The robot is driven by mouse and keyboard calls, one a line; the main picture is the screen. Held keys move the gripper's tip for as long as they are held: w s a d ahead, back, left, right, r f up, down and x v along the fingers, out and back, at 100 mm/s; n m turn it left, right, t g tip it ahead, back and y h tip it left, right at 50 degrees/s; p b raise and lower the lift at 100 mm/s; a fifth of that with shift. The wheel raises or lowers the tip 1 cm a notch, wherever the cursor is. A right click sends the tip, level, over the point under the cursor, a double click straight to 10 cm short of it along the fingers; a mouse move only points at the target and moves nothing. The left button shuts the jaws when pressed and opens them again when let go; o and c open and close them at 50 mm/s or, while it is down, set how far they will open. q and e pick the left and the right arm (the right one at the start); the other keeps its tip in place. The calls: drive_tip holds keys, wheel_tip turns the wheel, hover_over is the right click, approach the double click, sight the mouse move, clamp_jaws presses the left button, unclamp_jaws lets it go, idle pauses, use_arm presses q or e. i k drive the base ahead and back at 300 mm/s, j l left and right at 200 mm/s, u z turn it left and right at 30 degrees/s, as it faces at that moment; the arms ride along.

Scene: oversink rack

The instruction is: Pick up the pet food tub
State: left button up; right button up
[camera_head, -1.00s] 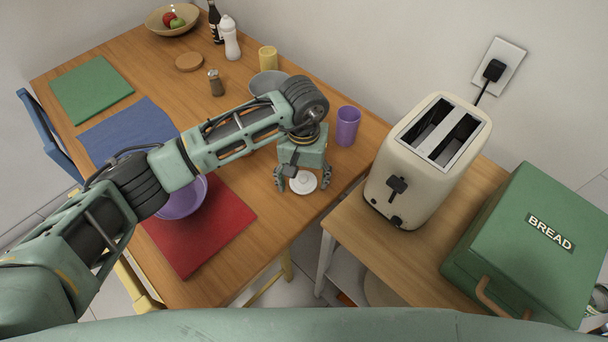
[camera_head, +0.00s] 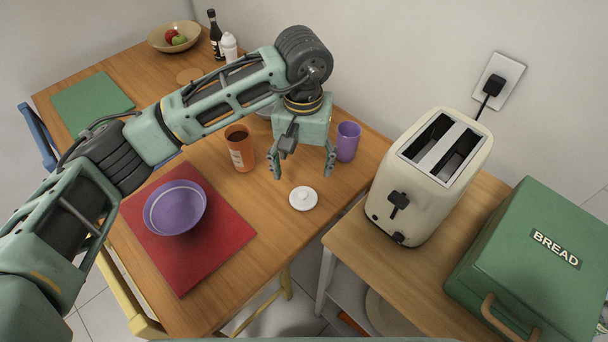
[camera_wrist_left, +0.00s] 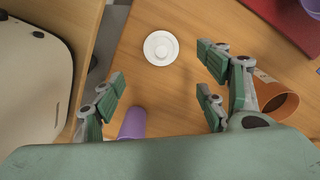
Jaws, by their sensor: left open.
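An orange tub (camera_head: 239,150) with a pale label and a dark inside stands upright and open on the wooden table. Its label is too small to read. It also shows in the left wrist view (camera_wrist_left: 279,101), partly behind a finger. A round white lid with a knob (camera_head: 303,199) lies flat on the table; it shows in the left wrist view (camera_wrist_left: 160,48) too. My left gripper (camera_head: 303,170) is open and empty, pointing down above the table near the lid. The tub stands to its left, outside the fingers. My right gripper is not in view.
A purple cup (camera_head: 347,142) stands close to the right of my left gripper. A purple bowl (camera_head: 176,210) sits on a red mat (camera_head: 222,241). A toaster (camera_head: 430,180) and a green bread box (camera_head: 535,265) stand on the counter at right. The table's front edge lies near the lid.

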sight(237, 136)
drive_tip(key=k, duration=1.5)
